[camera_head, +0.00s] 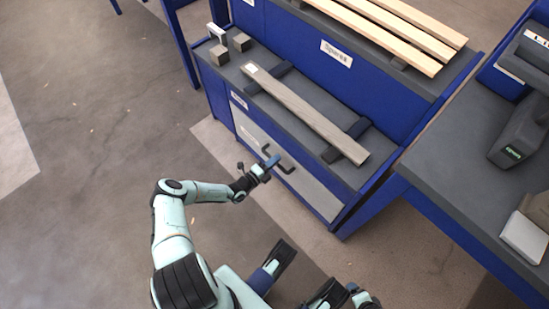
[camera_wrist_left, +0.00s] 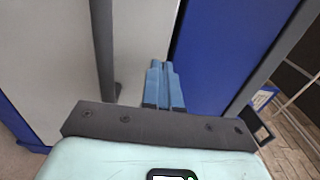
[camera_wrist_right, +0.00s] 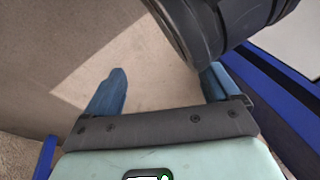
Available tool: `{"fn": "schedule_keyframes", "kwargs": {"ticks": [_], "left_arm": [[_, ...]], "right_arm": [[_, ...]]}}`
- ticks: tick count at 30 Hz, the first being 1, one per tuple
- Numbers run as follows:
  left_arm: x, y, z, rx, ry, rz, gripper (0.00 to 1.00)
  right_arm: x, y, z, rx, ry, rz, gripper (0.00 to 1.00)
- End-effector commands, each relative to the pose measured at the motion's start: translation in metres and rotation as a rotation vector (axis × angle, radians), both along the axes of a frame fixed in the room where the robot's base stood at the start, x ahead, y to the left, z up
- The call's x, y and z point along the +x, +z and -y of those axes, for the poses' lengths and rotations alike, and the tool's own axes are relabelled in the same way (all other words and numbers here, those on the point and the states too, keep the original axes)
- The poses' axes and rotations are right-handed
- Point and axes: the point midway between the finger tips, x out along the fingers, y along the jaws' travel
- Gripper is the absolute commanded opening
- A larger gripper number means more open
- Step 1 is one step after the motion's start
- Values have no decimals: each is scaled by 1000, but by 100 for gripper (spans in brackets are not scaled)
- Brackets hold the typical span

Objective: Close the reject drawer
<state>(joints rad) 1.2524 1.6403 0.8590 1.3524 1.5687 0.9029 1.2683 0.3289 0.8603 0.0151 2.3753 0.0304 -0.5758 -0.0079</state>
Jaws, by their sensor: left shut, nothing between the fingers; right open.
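The reject drawer (camera_head: 310,187) has a light grey front low in the blue cabinet, with a dark handle (camera_head: 286,163). The front looks about level with the cabinet face; a small gap cannot be told. My left gripper (camera_head: 272,161) is shut and empty, its blue fingers at the handle; contact is unclear. In the left wrist view, the shut fingers (camera_wrist_left: 163,82) point toward the cabinet, with a dark upright bar (camera_wrist_left: 104,45) to their left across a pale panel. My right gripper (camera_wrist_right: 160,82) is open and empty over the floor in the right wrist view.
Above the drawer, the bench top holds a long wooden bar (camera_head: 310,115) on two dark supports and small grey blocks (camera_head: 219,54). Pale planks (camera_head: 390,35) lie behind. A grey table (camera_head: 450,150) with a dark device (camera_head: 520,130) stands right. The floor at left is clear.

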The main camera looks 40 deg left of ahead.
Motion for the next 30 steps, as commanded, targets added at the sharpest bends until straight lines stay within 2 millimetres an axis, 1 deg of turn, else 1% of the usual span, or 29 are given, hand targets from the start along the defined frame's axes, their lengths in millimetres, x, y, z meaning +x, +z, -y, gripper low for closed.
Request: {"fn": "schedule_keyframes", "kwargs": {"ticks": [1,3,5,7,9,13,18,26,29,30], "left_arm": [[-6,1,2,-1,-2,-2,0],[-27,2,-2,-1,0,-3,0],[-42,2,-3,-1,0,-2,0],[-58,2,-4,-1,-1,-2,0],[-72,1,-5,-1,-1,-2,0],[-91,0,-6,-1,-3,-2,0],[-103,-1,-7,-2,-3,0,0],[-105,0,-7,-2,-4,0,0],[-104,13,-7,-1,-4,4,0],[-104,23,-7,-2,-4,8,0]], "right_arm": [[3,6,-1,1,1,12,89],[12,16,-3,0,3,42,89],[17,21,-4,0,5,59,89],[17,25,-5,2,7,60,89],[12,27,-8,9,12,47,89],[5,29,-11,17,18,30,89],[2,31,-12,20,21,22,89],[1,31,-13,21,21,19,89],[-3,42,-14,26,26,11,89],[-6,51,-16,30,29,4,89]]}}
